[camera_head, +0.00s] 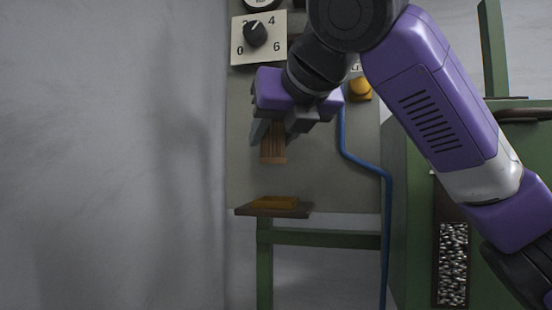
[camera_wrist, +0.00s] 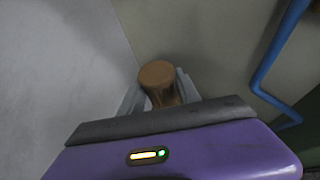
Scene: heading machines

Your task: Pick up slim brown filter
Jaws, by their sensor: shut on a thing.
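The slim brown filter (camera_head: 273,148) is a small ribbed brown piece in the head view, hanging below my gripper (camera_head: 272,132). In the wrist view the filter (camera_wrist: 160,76) shows its round brown end between the two grey fingers of my gripper (camera_wrist: 160,92). The fingers are shut on it, one on each side. The filter's lower part is clear of the shelf below it in the head view. Its upper part is partly hidden by the fingers.
A brown shelf (camera_head: 245,211) with an orange-yellow block (camera_head: 275,202) on it lies below the filter in the picture. A dial plate (camera_head: 269,51) is above my gripper. A blue cable (camera_head: 358,163) and yellow knob (camera_head: 360,90) are to the right. A bin of metal parts (camera_head: 453,263) stands lower right.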

